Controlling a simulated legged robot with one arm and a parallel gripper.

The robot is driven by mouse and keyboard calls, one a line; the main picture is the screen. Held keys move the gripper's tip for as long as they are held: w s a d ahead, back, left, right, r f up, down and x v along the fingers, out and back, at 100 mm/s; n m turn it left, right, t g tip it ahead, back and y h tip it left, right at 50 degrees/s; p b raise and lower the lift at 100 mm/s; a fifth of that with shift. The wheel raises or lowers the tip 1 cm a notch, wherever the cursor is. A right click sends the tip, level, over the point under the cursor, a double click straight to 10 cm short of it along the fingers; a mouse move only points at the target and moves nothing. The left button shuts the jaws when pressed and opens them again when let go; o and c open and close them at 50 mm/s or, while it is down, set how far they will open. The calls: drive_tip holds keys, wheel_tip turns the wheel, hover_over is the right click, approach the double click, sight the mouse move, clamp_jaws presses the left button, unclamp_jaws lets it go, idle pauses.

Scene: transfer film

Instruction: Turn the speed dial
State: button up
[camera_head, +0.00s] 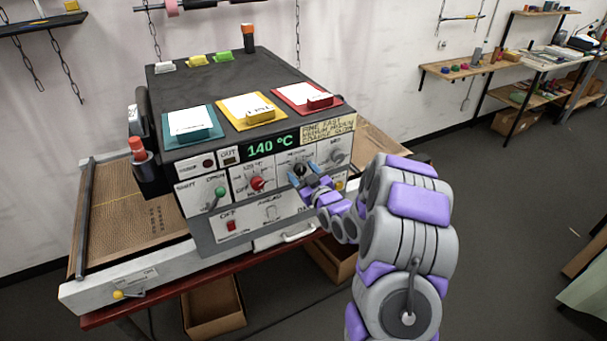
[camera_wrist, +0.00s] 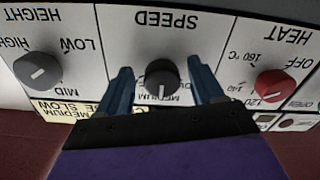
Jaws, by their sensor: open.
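The speed dial (camera_head: 299,169) is a black round knob on the front panel of the dark machine (camera_head: 240,95). In the wrist view, which shows the panel upside down, the dial (camera_wrist: 162,78) sits under the word SPEED. Its white mark points down in that picture, toward a partly hidden label that seems to read MEDIUM. My gripper (camera_head: 302,174) is open at the panel. In the wrist view its two blue fingers (camera_wrist: 160,68) stand on either side of the dial, with gaps visible. I cannot tell how deep the fingertips reach beside it.
A red heat knob (camera_wrist: 272,85) and a grey knob (camera_wrist: 36,70) flank the speed dial. A green-tipped lever (camera_head: 219,192) and red switch (camera_head: 231,226) are on the same panel. The display (camera_head: 272,145) reads 140 °C. Colored trays with papers lie on top.

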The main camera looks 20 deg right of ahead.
drive_tip(key=shift+a, duration=0.3)
drive_tip(key=shift+d, duration=0.35)
drive_tip(key=c, duration=0.6)
drive_tip(key=shift+a, duration=0.1)
drive_tip(key=c, duration=0.5)
drive_tip(key=shift+o, duration=0.2)
drive_tip(key=shift+r, duration=0.1)
drive_tip(key=shift+m, duration=0.3)
drive_tip(key=shift+r+m+p, duration=0.1)
drive_tip(key=shift+m+p, duration=0.65)
drive_tip(key=shift+m, duration=0.05)
drive_tip(key=m+p, duration=0.2)
drive_tip(key=m, duration=0.1)
drive_tip(key=shift+a+m, duration=0.1)
drive_tip(key=shift+m, duration=0.2)
drive_tip(key=m+p, duration=0.1)
drive_tip(key=m, duration=0.5)
drive_tip(key=shift+r, duration=0.1)
